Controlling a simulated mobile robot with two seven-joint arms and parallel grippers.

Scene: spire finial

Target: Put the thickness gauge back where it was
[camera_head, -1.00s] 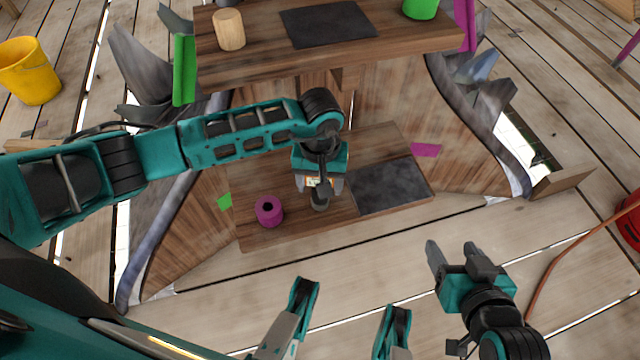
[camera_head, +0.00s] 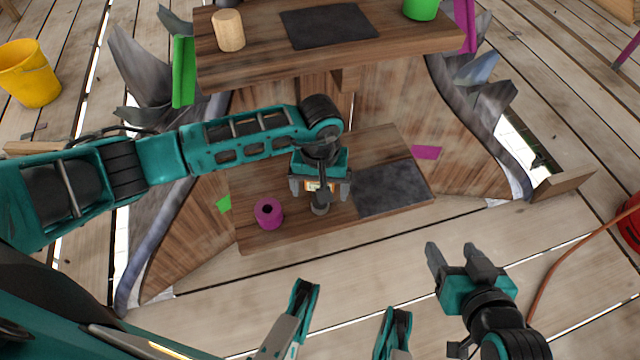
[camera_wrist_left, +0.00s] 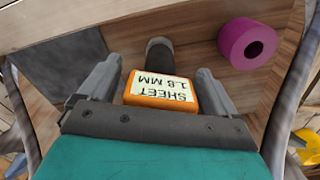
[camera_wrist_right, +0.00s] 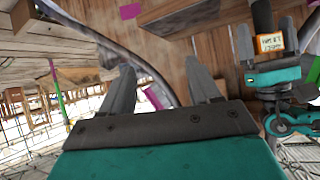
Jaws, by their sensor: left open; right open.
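The thickness gauge shows in the left wrist view as an orange block (camera_wrist_left: 162,92) with a white label reading "SHEET 1.8 MM". A dark grey cylinder (camera_wrist_left: 160,55) adjoins it; I cannot tell whether they are joined. My left gripper (camera_head: 320,192) is open over the lower shelf (camera_head: 290,231), with the gauge between its spread fingers and gaps showing on both sides. In the head view the gripper mostly hides the gauge (camera_head: 315,185). The gauge also shows in the right wrist view (camera_wrist_right: 270,43). My right gripper (camera_head: 453,258) is open and empty, apart from the shelf at front right.
A magenta ring-like cylinder (camera_head: 268,213) stands left of the gauge. A dark mat (camera_head: 392,190) lies to its right. The upper shelf (camera_head: 258,62) holds a wooden cylinder (camera_head: 229,31) and a green cup (camera_head: 421,8). Bare planks lie in front.

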